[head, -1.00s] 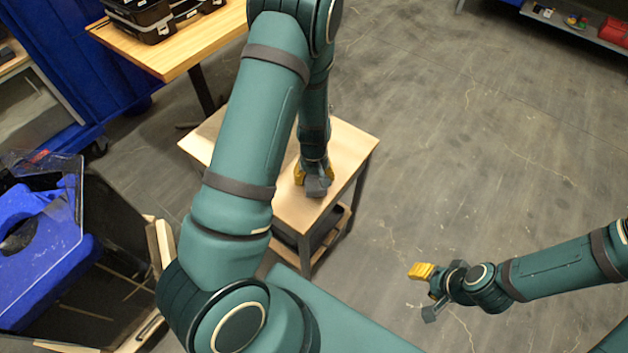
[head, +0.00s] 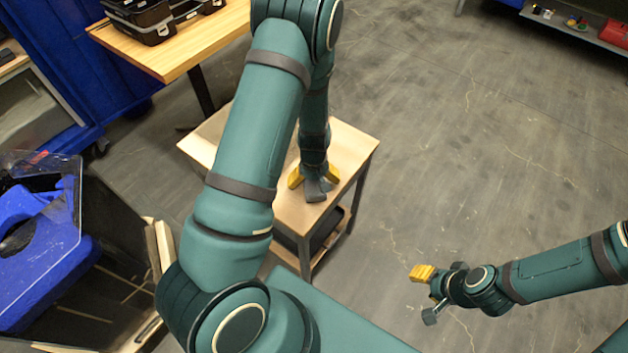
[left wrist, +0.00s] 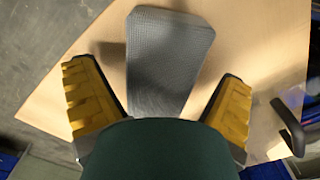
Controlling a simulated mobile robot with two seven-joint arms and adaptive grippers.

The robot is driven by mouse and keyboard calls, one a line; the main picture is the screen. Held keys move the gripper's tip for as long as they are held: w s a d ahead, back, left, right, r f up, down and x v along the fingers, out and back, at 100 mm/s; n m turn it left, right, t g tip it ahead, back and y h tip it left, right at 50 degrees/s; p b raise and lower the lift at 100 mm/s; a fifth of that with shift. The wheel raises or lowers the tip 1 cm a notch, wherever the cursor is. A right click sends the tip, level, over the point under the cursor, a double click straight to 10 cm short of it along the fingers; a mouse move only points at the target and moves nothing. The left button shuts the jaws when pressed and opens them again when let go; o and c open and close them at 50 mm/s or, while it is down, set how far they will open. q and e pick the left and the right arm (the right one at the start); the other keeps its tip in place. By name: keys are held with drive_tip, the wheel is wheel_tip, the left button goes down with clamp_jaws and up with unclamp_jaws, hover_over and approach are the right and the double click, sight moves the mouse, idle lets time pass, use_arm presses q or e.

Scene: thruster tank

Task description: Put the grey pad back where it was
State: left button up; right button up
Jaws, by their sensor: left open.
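The grey pad (left wrist: 165,60) lies on the small wooden-topped table (head: 222,140), with a textured upper face and clipped corners. It also shows in the head view (head: 315,190), just below my left gripper (head: 315,176). My left gripper is open, its yellow fingers spread on either side of the pad's near end and apart from it in the left wrist view (left wrist: 158,105). The pad's nearest end is hidden by my wrist.
A higher wooden table (head: 200,45) with black cases (head: 150,22) stands at the upper left. A dark bin (head: 110,290) with blue items is at the lower left. The small table has a lower shelf. Floor to the right is clear.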

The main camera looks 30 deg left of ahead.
use_arm(q)
wheel_tip(320, 180, up, 12)
drive_tip(key=p, duration=0.3)
drive_tip(key=s+d+f+m+t+h, duration=0.1)
drive_tip(key=s+d+f+m+h, duration=0.1)
drive_tip(key=d, duration=0.6)
drive_tip(key=s+d+f+m+h, duration=0.1)
drive_tip(key=s+d+f+m, duration=0.3)
drive_tip(key=d, duration=0.5)
drive_tip(key=s+f, duration=0.2)
drive_tip(key=s, duration=0.1)
drive_tip(key=shift+s+d+t+h, duration=0.2)
drive_tip(key=shift+s+t+h, duration=0.15)
drive_tip(key=shift+t+h, duration=0.05)
